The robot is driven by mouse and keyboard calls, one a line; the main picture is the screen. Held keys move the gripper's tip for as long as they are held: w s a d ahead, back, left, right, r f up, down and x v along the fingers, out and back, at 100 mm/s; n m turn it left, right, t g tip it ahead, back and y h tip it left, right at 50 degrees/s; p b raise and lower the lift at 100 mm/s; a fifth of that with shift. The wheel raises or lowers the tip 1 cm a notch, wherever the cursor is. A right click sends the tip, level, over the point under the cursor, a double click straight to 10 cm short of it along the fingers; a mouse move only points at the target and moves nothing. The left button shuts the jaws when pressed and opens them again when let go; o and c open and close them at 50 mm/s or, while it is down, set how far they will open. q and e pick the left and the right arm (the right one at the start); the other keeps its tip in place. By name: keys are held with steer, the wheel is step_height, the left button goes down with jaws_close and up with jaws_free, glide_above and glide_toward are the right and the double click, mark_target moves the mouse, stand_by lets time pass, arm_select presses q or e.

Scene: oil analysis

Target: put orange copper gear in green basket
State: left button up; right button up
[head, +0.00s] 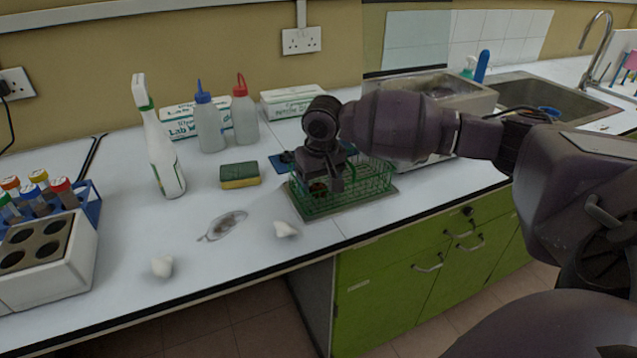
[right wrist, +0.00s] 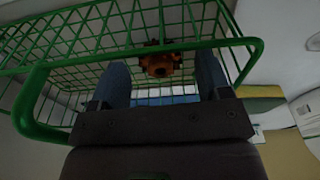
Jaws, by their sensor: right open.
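The green wire basket (head: 372,184) stands on the counter in the head view. Its green wires also fill much of the right wrist view (right wrist: 90,40). The orange copper gear (right wrist: 160,64) lies inside the basket in the right wrist view, beyond and between my fingertips, apart from them. In the head view the gear is mostly hidden behind my gripper and the wires. My right gripper (head: 322,188) points down into the left part of the basket. Its two fingers (right wrist: 163,78) are spread and hold nothing. My left gripper is not in view.
A yellow-green sponge (head: 240,175) lies left of the basket. Behind it stand two squeeze bottles (head: 244,112) and glove boxes. A spray bottle (head: 160,150) and a tube rack (head: 45,200) are further left. Crumpled white pieces (head: 286,229) lie in front, with free counter around them.

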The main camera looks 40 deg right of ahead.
step_height(320, 180, up, 12)
steer(key=s+p, duration=0.1)
steer(key=p, duration=0.2)
steer(key=shift+s+a+f, duration=0.15)
steer(key=shift+s+f, duration=0.05)
steer(key=shift+s, duration=0.05)
stand_by(0.3)
